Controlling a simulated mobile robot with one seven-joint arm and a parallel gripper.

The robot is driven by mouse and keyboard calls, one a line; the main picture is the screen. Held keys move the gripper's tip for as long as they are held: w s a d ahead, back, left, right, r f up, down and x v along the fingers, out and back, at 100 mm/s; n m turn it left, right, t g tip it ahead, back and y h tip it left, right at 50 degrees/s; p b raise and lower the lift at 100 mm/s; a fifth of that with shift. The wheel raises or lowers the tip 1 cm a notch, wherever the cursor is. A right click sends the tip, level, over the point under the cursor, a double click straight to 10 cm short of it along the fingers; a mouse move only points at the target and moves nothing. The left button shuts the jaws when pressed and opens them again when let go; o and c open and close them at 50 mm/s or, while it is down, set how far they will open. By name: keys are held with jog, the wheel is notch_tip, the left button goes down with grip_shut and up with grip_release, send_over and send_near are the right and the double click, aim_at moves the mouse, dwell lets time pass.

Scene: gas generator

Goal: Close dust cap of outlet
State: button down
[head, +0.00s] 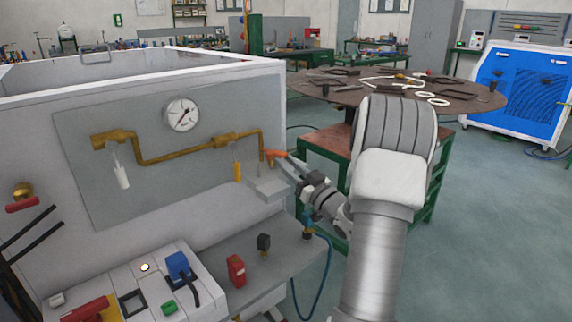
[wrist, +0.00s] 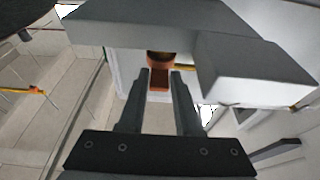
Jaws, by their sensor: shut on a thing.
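The orange dust cap (head: 275,153) is at the lower right end of the brass pipe (head: 190,152) on the machine's grey front panel. In the wrist view, the orange cap (wrist: 159,80) shows as a narrow tab between my two fingertips, below a round brass-coloured outlet part (wrist: 160,57). My gripper (head: 283,160) reaches in from the right and is shut on the cap; it also shows in the wrist view (wrist: 160,76). The fingers hide part of the cap, and I cannot tell whether it is seated on the outlet.
A grey bracket (head: 270,187) sits just below the outlet, and a grey block (wrist: 255,70) is close to the right finger in the wrist view. A pressure gauge (head: 182,114) is above the pipe. A round table with tools (head: 455,98) stands behind my arm. Open floor lies right.

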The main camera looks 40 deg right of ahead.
jog(key=shift+w+a+f, duration=0.1)
jog(key=shift+f, duration=0.35)
jog(key=c, duration=0.6)
grip_release()
jog(key=shift+r, duration=0.1)
jog(key=p+v, duration=0.2)
jog(key=v, duration=1.5)
